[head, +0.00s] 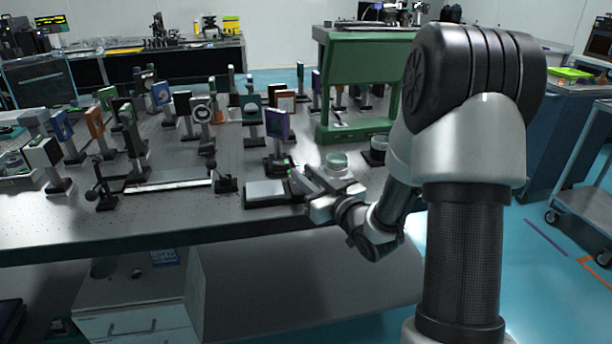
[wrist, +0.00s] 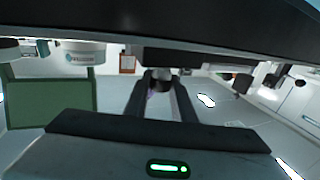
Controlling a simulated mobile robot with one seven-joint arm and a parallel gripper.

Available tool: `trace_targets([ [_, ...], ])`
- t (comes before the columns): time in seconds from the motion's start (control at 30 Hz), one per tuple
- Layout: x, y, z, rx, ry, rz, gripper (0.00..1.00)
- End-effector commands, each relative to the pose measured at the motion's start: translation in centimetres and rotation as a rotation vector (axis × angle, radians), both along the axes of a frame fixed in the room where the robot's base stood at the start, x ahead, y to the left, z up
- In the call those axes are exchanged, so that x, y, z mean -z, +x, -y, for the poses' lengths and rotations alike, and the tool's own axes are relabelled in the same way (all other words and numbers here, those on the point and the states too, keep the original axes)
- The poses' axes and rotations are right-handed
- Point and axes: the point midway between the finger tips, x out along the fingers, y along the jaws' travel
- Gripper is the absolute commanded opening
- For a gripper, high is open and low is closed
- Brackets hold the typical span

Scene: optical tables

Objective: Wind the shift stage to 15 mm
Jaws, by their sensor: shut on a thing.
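The shift stage (head: 266,189) looks like a low block with a pale flat top on a dark base, near the front edge of the optical table. My gripper (head: 296,178) is at its right end, low over the table, reaching in from the right. In the wrist view my gripper's two dark fingers (wrist: 163,88) are closed around a small dark round knob (wrist: 161,73). A dark body, seemingly the stage, lies just beyond the knob. Most of the knob is hidden by the fingers, and no scale or millimetre reading is legible.
An upright plate with a purple face (head: 277,125) stands just behind the stage. A pale round item (head: 337,161) is close behind my gripper. A green frame (head: 367,75) stands farther back. Several optics mounts crowd the optical table (head: 140,222) to the left.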

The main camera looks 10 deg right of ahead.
Motion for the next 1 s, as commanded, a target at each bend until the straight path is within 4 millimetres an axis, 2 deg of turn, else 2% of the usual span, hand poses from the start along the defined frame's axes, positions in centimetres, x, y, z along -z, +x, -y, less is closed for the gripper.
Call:
trace_targets([
  [1.0,0.07,0.1,-0.57,0.926,0.0,-0.002,0.01],
])
